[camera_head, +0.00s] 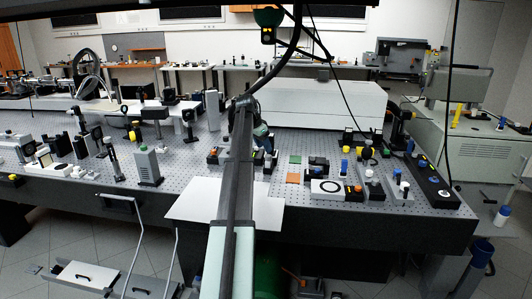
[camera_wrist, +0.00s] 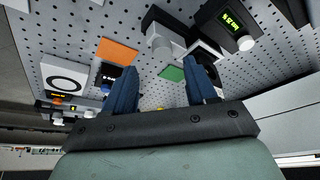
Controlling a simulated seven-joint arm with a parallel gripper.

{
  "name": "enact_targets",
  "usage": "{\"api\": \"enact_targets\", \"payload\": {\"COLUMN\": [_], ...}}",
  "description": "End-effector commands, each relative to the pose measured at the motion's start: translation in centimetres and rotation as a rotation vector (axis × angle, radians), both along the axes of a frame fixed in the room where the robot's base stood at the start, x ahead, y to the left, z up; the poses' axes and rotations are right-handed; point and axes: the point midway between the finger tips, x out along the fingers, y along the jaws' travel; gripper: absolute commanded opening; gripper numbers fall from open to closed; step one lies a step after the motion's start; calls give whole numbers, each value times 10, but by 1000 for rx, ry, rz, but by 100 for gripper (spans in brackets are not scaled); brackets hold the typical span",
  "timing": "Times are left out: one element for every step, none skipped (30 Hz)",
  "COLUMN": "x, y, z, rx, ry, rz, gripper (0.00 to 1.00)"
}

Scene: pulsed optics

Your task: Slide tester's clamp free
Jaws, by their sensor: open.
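In the head view my gripper (camera_head: 263,138) is small and partly hidden by my arm above the perforated optical table. A black device with a lit green readout and a pale knob (camera_wrist: 233,22) sits beyond the right finger in the wrist view. A dark block with a grey cylindrical knob (camera_wrist: 163,40) lies beside it. I cannot tell which of these is the tester, and no clamp can be made out clearly.
A green square (camera_wrist: 172,73) and an orange square (camera_wrist: 117,51) lie flat on the table. Several optics mounts crowd the left; a large white box (camera_head: 320,104) stands behind.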

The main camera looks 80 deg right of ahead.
Motion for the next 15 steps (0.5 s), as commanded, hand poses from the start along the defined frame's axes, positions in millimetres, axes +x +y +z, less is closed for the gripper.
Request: {"api": "enact_targets", "payload": {"x": [4, 5, 8, 9, 10, 12, 13, 14, 16, 17, 18, 19, 20, 20, 21], "y": [3, 5, 7, 8, 10, 11, 13, 14, 16, 17, 18, 19, 20, 20, 21], "z": [11, 17, 24, 29, 34, 40, 45, 49, 54, 57, 61, 65, 67, 69, 72], "rx": [-1, -1, -2, -1, 0, 0, -1, -1, 0, 0, 1, 1, 1, 1, 0], "ry": [0, 0, 0, 0, 0, 0, -1, -1, 0, 0, 0, 0, 0, -1, 0], "rz": [1, 1, 2, 1, 1, 0, 0, 0, 0, 0, 0, 0, 0, 0, 0], "gripper": [56, 56, 56, 56, 56, 56, 56, 56, 56, 56, 56, 56, 56, 56, 56]}}
